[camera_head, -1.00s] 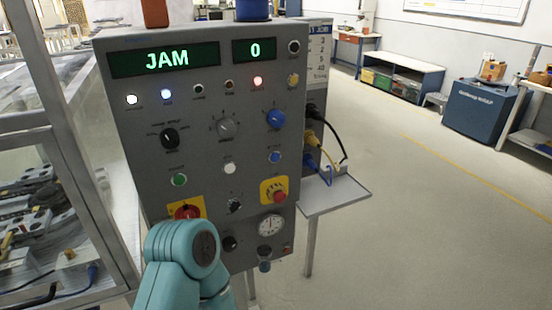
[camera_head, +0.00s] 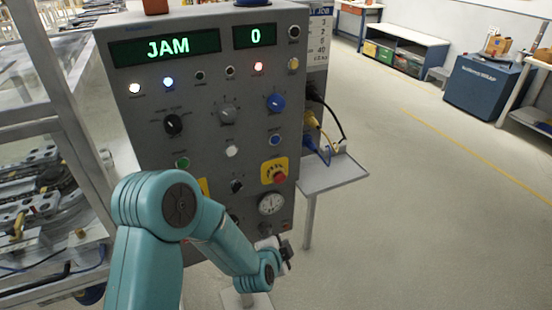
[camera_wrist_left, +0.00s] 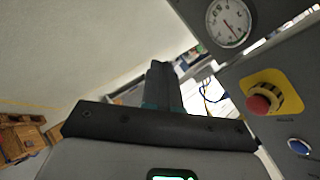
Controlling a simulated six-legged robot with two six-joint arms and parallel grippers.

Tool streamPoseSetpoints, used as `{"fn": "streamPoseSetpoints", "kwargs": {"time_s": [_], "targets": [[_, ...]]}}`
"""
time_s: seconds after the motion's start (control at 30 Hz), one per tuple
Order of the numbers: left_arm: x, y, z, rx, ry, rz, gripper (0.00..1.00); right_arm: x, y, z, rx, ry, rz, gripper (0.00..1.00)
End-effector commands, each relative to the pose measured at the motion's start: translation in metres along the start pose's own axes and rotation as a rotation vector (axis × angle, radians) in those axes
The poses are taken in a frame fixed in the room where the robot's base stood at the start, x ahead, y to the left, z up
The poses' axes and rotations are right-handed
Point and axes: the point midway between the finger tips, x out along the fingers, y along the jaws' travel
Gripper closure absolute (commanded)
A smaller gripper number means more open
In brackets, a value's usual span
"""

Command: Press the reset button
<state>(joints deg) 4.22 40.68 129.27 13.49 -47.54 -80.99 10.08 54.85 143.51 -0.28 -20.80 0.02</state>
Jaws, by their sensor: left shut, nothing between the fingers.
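The grey control panel (camera_head: 215,100) stands in front of me, its displays reading "JAM" and "0". A blue push button (camera_head: 274,140) sits right of a white button (camera_head: 232,151) and a green button (camera_head: 182,163). I cannot read their labels, so which one is reset is not certain. The blue button also shows in the left wrist view (camera_wrist_left: 299,147), at the lower right. My left gripper (camera_head: 287,253) is low at the panel's lower right, below the gauge, apart from the buttons. Its dark fingers (camera_wrist_left: 160,72) are shut and empty. My right gripper is out of view.
A red mushroom button (camera_head: 279,177) on a yellow plate sticks out below the blue button, above the gauge (camera_head: 271,204). Cables hang over a small side shelf (camera_head: 335,175) at the right. A metal-framed enclosure (camera_head: 75,120) stands left. The floor at right is clear.

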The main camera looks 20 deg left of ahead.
Motion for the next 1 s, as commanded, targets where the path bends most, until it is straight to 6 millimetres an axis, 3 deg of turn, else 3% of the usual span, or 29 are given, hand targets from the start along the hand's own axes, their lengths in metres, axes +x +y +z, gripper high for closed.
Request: {"fn": "streamPoseSetpoints", "kwargs": {"time_s": [0.03,0.2,0.3,0.43,0.67,1.0], "targets": [[-0.008,-0.027,-0.016,0.022,0.017,-0.052,1.00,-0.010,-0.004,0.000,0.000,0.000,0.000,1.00],[-0.031,-0.098,-0.059,0.063,0.067,-0.209,1.00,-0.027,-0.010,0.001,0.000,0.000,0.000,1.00],[-0.048,-0.132,-0.083,0.053,0.100,-0.276,1.00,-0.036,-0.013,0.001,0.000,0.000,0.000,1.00],[-0.069,-0.163,-0.110,0.043,0.140,-0.330,1.00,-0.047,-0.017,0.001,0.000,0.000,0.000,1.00],[-0.089,-0.181,-0.135,0.045,0.181,-0.358,1.00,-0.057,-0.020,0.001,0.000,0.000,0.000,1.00],[-0.089,-0.180,-0.136,0.046,0.185,-0.356,1.00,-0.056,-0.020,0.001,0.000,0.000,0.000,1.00]]}}
